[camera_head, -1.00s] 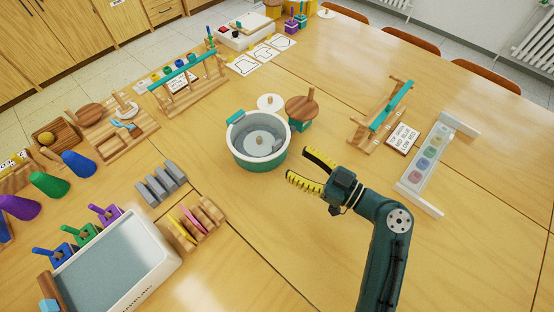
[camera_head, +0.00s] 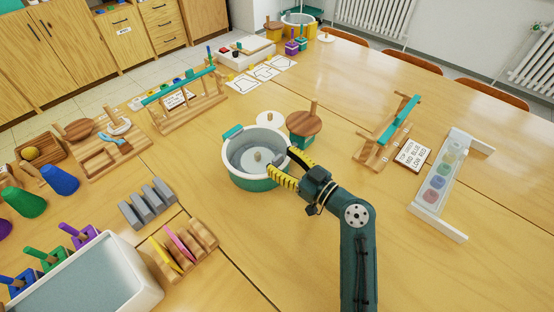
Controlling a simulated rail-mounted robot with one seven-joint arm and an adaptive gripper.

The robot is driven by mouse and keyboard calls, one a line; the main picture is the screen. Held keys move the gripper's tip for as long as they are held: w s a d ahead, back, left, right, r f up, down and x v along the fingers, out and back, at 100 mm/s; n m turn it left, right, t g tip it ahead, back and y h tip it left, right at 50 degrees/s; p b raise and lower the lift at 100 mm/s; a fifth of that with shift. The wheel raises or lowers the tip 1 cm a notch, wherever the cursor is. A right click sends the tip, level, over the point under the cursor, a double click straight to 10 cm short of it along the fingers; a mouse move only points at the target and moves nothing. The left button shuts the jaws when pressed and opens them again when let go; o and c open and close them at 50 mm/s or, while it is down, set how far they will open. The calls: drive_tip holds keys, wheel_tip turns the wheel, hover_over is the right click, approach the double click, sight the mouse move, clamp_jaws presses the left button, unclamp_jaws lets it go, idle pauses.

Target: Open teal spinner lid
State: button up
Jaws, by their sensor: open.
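A round tub (camera_head: 258,182), teal below with a pale rim, stands mid-table; I take it for the teal spinner. A teal tab (camera_head: 233,131) is at its far left rim. A grey round surface with a small knob (camera_head: 257,156) shows within the rim; I cannot tell whether this is a clear lid or the inside. My gripper (camera_head: 279,160) is open at the tub's right rim, its yellow-black fingers apart. One fingertip overlaps the tub's interior in the picture, the other the far right rim. Contact cannot be told.
Behind the tub are a white disc (camera_head: 270,119) and a wooden disc with a peg (camera_head: 304,122) over a teal block (camera_head: 299,142). A wooden stand with a teal bar (camera_head: 399,120) and a white rack (camera_head: 438,222) are right. A grey-lined tray (camera_head: 85,275) is front left. The table's right front is clear.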

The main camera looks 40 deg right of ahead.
drive_tip(key=shift+w, duration=0.95)
drive_tip(key=shift+s, duration=0.1)
clamp_jaws()
